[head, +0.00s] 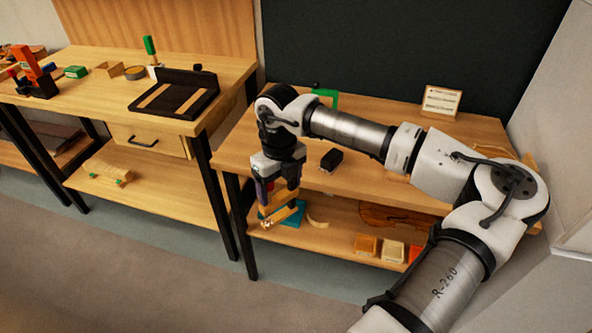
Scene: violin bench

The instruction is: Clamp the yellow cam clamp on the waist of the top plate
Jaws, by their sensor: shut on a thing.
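My gripper (279,188) points down at the front edge of the right-hand bench, in front of its lower shelf. It is shut on a yellow-orange wooden piece (280,214), which looks like the yellow cam clamp and hangs below the fingers, tilted. The gripper partly hides it, and its small parts are hard to make out. A violin-shaped brown plate (388,217) lies on the lower shelf to the right, partly hidden by my arm. I cannot tell whether it is the top plate.
A teal block or mat (297,212) shows behind the held piece. The right bench top (240,150) carries a small black block (331,160), a green object (328,94) and a card (441,101). Small blocks (366,245) sit on the lower shelf. A black tray (174,94) is on the left bench.

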